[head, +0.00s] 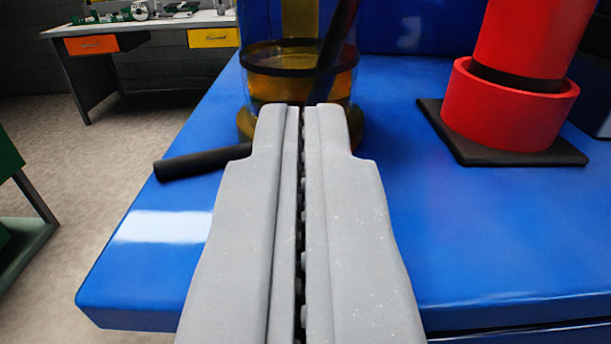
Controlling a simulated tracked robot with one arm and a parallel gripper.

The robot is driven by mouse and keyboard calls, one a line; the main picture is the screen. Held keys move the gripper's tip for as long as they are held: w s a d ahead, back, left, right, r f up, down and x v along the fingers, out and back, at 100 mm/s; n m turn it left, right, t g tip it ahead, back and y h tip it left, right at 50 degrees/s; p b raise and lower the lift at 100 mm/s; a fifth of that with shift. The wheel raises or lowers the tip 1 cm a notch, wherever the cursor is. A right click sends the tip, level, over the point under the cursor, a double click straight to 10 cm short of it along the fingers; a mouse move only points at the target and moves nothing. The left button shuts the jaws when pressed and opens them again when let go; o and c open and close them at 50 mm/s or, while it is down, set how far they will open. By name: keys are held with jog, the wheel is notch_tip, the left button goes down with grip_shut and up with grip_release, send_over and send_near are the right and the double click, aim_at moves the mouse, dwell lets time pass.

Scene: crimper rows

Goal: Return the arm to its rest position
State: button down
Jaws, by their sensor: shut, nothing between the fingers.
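My gripper (306,112) reaches forward from the bottom middle of the head view. Its two grey fingers are shut against each other with nothing between them. The fingertips appear in front of a clear container with amber contents and a black band (297,72). The fingers hide part of its lower side. I cannot tell whether the fingertips touch it.
The blue bench top (470,235) carries a red cylinder (515,90) on a black plate (450,135) at right. A black rod (200,162) sticks out left of the fingers. A workbench with drawers (95,43) stands far left, with open floor (85,165) before it.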

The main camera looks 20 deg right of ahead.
jog(key=s+a+r+n+g+y, duration=0.25)
jog(key=s+a+r+y, duration=0.2)
jog(key=a, duration=0.35)
jog(key=s+d+r+n+y, duration=0.1)
jog(key=s+d+r, duration=0.2)
jog(key=r, duration=0.3)
jog(key=s+d+r+n+y, duration=0.1)
jog(key=s+d+r, duration=0.25)
jog(key=r, duration=0.35)
notch_tip(320, 180, up, 14)
jog(key=p, duration=1.5)
jog(key=shift+w+p, duration=0.3)
jog(key=shift+w, duration=0.05)
jog(key=shift+r+t, duration=0.1)
jog(key=shift+t, duration=0.15)
